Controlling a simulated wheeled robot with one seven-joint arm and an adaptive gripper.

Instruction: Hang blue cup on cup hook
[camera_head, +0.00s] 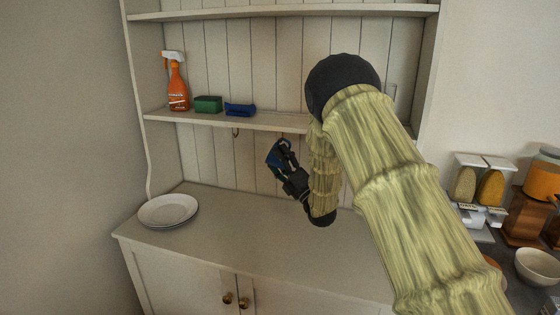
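A small brass-coloured cup hook (236,132) hangs under the lower shelf, up and to the left of the cup. The cup is apart from this hook. Another hook seems to show near the gripper, but it is too small to be sure.
White plates (167,210) lie on the counter (225,230) at left. Dispensers (480,185) and a white bowl (538,266) stand at right. The middle counter is clear.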

